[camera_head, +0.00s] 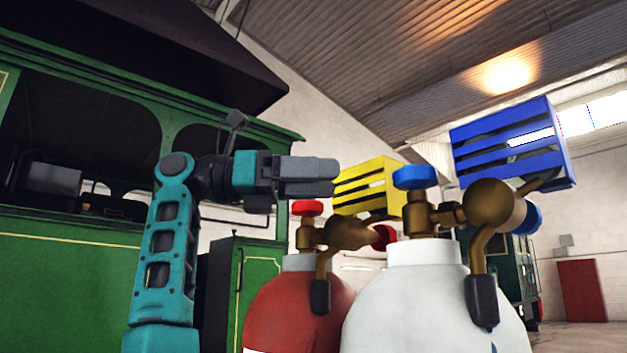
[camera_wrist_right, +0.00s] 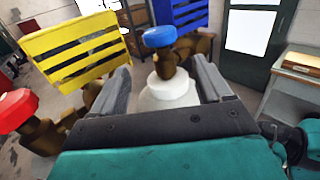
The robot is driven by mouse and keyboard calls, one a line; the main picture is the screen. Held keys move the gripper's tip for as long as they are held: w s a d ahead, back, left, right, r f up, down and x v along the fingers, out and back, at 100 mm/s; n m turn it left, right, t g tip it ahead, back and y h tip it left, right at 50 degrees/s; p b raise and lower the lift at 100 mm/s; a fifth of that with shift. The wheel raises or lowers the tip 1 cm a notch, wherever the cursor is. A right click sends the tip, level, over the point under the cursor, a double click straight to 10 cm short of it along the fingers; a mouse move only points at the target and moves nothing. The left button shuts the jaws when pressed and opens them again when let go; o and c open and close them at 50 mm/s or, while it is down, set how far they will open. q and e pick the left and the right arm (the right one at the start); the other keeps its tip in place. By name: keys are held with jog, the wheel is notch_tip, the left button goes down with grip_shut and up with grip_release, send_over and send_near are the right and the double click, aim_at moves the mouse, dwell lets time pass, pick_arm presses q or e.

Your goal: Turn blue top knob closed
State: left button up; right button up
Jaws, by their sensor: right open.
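The blue top knob (camera_head: 415,177) sits on the brass valve (camera_head: 430,212) of the white cylinder (camera_head: 425,290) in the head view. In the right wrist view, the blue top knob (camera_wrist_right: 158,37) is ahead of my right gripper (camera_wrist_right: 162,70), seen between its two open fingers and beyond them. In the head view, my right gripper (camera_head: 325,177) is left of the blue knob at about its height, with a gap between. It is open and holds nothing. My left gripper is not in view.
A red cylinder (camera_head: 297,305) with a red top knob (camera_head: 307,208) stands left of the white one. A yellow slatted box (camera_head: 368,187) and a blue slatted box (camera_head: 508,145) are behind the valves. A green tram (camera_head: 75,270) fills the left.

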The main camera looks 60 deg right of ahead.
jog(key=shift+s, duration=0.1)
jog(key=n+t+h+b, duration=0.4)
jog(key=n+t+h, duration=0.6)
jog(key=t, duration=0.4)
send_near(408, 173)
jog(key=y, duration=0.1)
jog(key=shift+n, duration=0.4)
jog(key=d, duration=0.4)
jog(key=s+d+p, duration=0.1)
jog(key=d, duration=0.3)
jog(key=d+r+p, duration=0.1)
jog(key=d, duration=0.3)
jog(key=shift+s+d, duration=0.2)
jog(key=shift+d, duration=0.2)
jog(key=shift+f+g, duration=0.1)
jog(key=shift+g, duration=0.3)
jog(key=c, duration=0.8)
